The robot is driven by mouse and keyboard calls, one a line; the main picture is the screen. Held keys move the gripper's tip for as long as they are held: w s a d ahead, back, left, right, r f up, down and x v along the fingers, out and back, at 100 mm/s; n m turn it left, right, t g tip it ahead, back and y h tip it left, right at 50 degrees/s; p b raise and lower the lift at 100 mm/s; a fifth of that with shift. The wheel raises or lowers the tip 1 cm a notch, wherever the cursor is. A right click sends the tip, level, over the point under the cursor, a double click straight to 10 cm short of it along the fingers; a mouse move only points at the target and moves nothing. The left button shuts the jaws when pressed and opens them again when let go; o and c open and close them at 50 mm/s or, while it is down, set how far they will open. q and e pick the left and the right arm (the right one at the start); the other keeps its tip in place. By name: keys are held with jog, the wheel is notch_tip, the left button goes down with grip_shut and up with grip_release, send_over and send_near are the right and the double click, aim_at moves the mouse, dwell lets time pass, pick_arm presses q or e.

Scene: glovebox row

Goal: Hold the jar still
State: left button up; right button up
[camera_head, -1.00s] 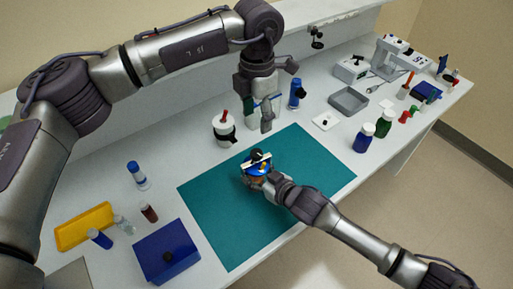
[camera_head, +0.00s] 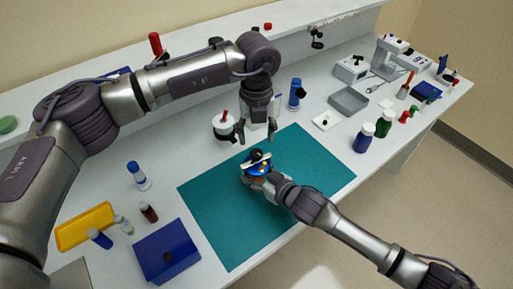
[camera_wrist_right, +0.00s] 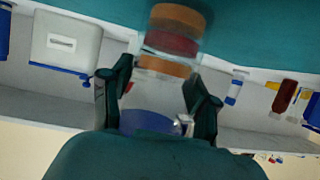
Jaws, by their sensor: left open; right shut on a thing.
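The jar (camera_head: 258,170) stands on the teal mat (camera_head: 215,215). It has a blue top with a pale bar and a small dark piece on it. My right gripper (camera_head: 266,179) is shut on the jar from the front right. In the right wrist view the clear jar (camera_wrist_right: 160,92) sits between both fingers, with orange and red bands and blue at one end. My left gripper (camera_head: 257,138) is open and empty, just behind and above the jar, apart from it. The jar's lower part is partly hidden by my right gripper.
A blue box (camera_head: 167,251) lies front left. The mat around the jar is clear.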

aim_at(256, 152)
pick_arm(q)
notch_tip(256, 152, down, 6)
jog(key=shift+r, duration=0.1)
